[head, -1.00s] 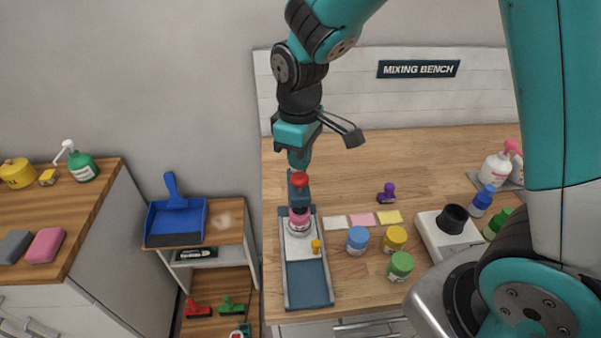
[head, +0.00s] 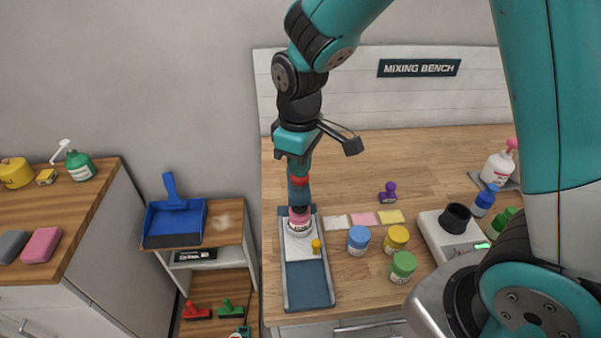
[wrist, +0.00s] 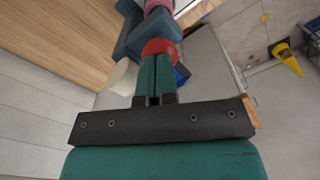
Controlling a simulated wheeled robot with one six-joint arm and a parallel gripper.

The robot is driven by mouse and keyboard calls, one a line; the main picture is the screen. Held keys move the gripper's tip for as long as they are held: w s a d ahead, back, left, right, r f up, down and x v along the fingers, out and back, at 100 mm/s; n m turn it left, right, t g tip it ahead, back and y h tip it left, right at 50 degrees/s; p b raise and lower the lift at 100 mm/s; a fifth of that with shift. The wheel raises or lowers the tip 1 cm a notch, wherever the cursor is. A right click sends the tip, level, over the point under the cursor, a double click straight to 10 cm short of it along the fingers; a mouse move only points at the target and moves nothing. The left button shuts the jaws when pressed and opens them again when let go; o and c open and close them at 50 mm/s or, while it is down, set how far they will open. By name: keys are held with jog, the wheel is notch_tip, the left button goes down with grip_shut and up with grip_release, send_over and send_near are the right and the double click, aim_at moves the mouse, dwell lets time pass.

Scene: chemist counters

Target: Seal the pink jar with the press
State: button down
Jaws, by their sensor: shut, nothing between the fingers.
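The press has a blue-grey base (head: 307,287), a blue upright and a red knob (head: 299,181) on top. The pink jar (head: 299,222) stands upright on the pale plate of the press, under its dark pressing part. My gripper (head: 299,173) is shut and empty, pointing down at the red knob from above. In the wrist view, the shut fingertips (wrist: 157,64) are at the red knob (wrist: 159,47) and look in contact with it. Some pink (wrist: 158,8) shows beyond the knob there. The jar's top is partly hidden by the press.
A small yellow piece (head: 316,246) is on the press base. Blue (head: 358,240), yellow (head: 396,239) and green (head: 402,266) jars stand to the right. A purple stamp (head: 388,193), coloured cards and a scale (head: 432,231) are farther off. The bench behind is clear.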

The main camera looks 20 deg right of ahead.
jog(key=shift+f, duration=0.5)
dwell(0.6)
notch_tip(320, 180, up, 7)
jog(key=p, duration=0.6)
jog(key=shift+r, duration=0.1)
dwell(0.5)
jog(key=shift+s+a+r+b, duration=0.1)
jog(key=shift+s+a+b, duration=0.1)
jog(key=shift+s+b, duration=0.25)
jog(key=s+a+r+y+b, duration=0.1)
jog(key=s+a+y+b, duration=0.1)
jog(key=s, duration=0.7)
jog(key=s+a+r+m+y+b, duration=0.1)
jog(key=s+a+r+y+b, duration=0.1)
jog(key=s+b, duration=0.3)
jog(key=s, duration=0.3)
jog(key=shift+s+r, duration=0.3)
jog(key=shift+s, duration=0.05)
